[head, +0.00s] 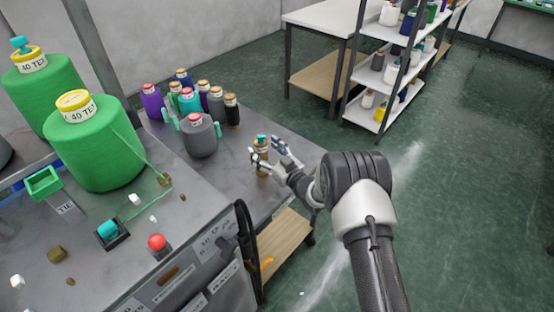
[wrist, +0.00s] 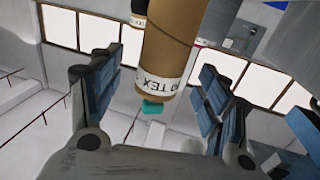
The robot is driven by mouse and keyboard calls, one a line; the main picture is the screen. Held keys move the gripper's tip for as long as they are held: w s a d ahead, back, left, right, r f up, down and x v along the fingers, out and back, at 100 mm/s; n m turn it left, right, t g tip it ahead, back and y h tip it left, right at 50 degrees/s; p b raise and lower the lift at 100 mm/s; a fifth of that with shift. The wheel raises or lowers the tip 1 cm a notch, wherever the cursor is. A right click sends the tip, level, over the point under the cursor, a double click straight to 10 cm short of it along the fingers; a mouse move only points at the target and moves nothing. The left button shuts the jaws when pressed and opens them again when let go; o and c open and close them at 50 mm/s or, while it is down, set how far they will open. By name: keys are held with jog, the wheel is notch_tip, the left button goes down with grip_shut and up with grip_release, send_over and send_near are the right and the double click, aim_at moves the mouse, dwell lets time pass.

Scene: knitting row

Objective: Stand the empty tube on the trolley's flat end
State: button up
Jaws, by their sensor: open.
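The empty tube (head: 262,161) is brown, with a pale label band and a teal piece at its top. It appears upright over the bare grey end of the trolley (head: 232,172), near its right edge. I cannot tell whether its base touches the surface. My gripper (head: 264,151) is open, with a finger on either side of the tube's upper part. In the wrist view the tube (wrist: 172,45) is between the spread blue-grey fingers (wrist: 160,68), with visible gaps on both sides. There its label and teal end show, and its other end is cut off.
A grey cone (head: 199,139) and several coloured cones stand left of the tube. Large green cones (head: 96,150) are on the machine at left. A red button (head: 157,242) sits on the machine top. A shelf rack (head: 385,80) stands behind; the floor at right is clear.

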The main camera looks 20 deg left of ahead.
jog(key=p+v, duration=0.1)
jog(key=v, duration=0.9)
jog(key=shift+p, duration=0.4)
jog(key=shift+d, duration=0.1)
